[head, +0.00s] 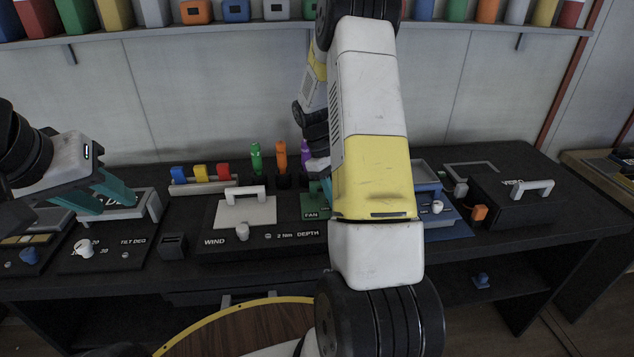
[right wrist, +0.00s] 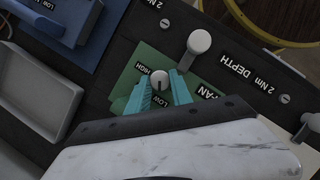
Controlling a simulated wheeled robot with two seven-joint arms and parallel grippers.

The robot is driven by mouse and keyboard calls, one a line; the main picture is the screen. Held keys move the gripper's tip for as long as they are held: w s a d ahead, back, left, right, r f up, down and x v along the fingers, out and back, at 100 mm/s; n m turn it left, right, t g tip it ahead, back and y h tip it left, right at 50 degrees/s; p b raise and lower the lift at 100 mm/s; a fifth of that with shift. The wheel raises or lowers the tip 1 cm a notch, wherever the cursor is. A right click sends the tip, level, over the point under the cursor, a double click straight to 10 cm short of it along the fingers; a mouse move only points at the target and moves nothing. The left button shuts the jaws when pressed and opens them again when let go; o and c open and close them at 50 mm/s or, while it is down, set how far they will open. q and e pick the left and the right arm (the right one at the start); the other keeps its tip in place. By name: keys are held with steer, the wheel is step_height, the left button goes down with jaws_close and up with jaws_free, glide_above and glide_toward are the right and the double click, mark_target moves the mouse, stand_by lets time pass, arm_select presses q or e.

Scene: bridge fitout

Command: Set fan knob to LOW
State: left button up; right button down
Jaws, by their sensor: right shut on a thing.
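The fan knob (right wrist: 159,80) is small, round and pale, on a green panel (right wrist: 126,76) marked FAN, with LOW and HIGH printed beside it. My right gripper (right wrist: 161,77) has its teal fingers on either side of the knob and is shut on it. The exact setting of the knob is too small to tell.
A white lever knob (right wrist: 198,42) stands near the DEPTH label. A grey tray (right wrist: 38,92) and a blue panel (right wrist: 78,22) lie on the other side. Green, orange and purple handles stand behind the WIND panel (head: 270,243). A shelf of colored bins (head: 235,10) runs along the wall.

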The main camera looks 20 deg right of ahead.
steer(key=c, duration=1.1)
jaws_free()
steer(key=shift+c, duration=0.2)
steer(key=shift+r, duration=0.1)
steer(key=v, duration=0.7)
steer(key=shift+r, duration=0.3)
steer(key=shift+a, duration=0.1)
